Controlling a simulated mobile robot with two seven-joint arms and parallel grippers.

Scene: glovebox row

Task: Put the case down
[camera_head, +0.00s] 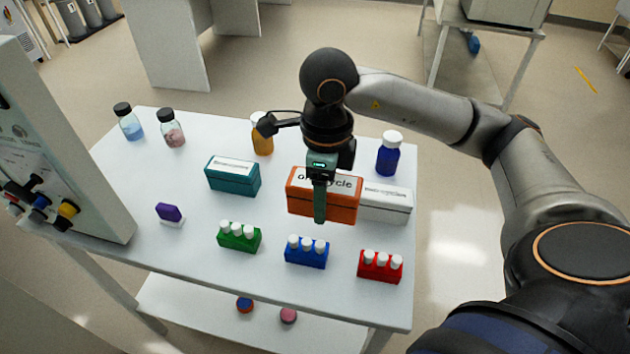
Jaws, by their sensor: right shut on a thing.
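An orange case (343,205) with a white lettered top stands upright towards the right of the white table. My right gripper (320,205) comes down over it from above and is shut on it; one greenish finger lies across its front face. The finger and wrist hide part of the lettering, leaving "cycle" readable. I cannot tell for sure whether its base touches the table. My left gripper is out of view.
A white case (385,206) is close on the right and a teal case (232,176) on the left. Green (239,238), blue (306,253) and red (380,267) vial racks line the front. Bottles stand behind, including a dark blue one (388,156). Bare tabletop (180,255) shows at front left.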

